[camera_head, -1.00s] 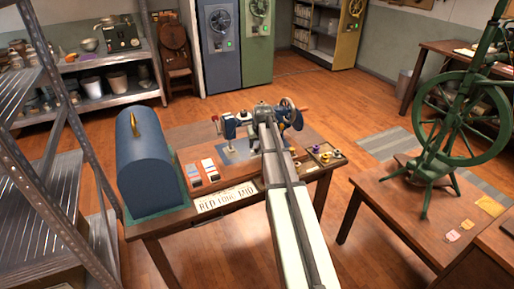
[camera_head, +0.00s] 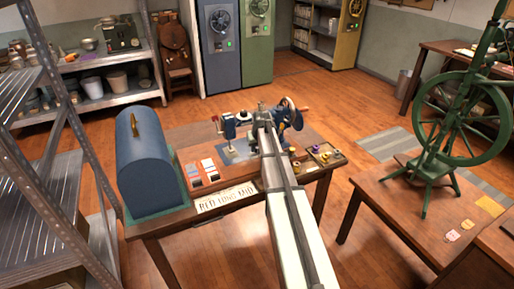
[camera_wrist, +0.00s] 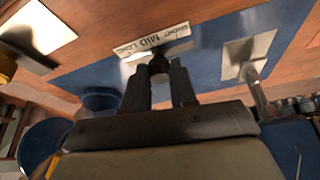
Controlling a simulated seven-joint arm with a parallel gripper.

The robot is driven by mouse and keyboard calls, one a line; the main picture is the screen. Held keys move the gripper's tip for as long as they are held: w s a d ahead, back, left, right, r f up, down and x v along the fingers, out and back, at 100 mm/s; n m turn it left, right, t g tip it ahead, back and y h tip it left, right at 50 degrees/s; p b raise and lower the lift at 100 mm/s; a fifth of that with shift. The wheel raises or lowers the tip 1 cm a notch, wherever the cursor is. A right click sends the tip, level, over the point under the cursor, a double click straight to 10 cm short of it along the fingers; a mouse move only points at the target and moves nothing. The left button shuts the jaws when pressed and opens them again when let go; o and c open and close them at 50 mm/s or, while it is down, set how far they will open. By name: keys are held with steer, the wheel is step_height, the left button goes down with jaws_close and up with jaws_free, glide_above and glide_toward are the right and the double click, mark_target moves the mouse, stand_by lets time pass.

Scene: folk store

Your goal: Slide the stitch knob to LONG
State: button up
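The dark stitch knob (camera_wrist: 158,64) stands in the wrist view just in front of a pale label strip reading SHORT, MID, LONG (camera_wrist: 155,42), which appears upside down with LONG at its left end. The knob is beside the middle of the strip, near MID. My gripper (camera_wrist: 160,73) has its two dark fingers close on either side of the knob, with a gap about as wide as the knob. It looks shut on it, though the contact is partly hidden. In the head view my arm covers the knob and gripper.
The blue machine plate (camera_wrist: 95,75) lies on the wooden table (camera_head: 190,135). A metal plate (camera_wrist: 245,50) and lever are at right in the wrist view. A blue domed case (camera_head: 148,165) stands at the table's left, a small tray (camera_head: 326,154) at its right.

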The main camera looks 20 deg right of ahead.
jaws_close()
steer(key=shift+d, duration=1.65)
steer(key=o, duration=0.5)
jaws_free()
steer(key=shift+o, duration=0.2)
steer(key=shift+r, duration=0.1)
steer(key=v, duration=1.3)
steer(key=shift+s+r, duration=0.15)
steer(key=shift+r, duration=0.15)
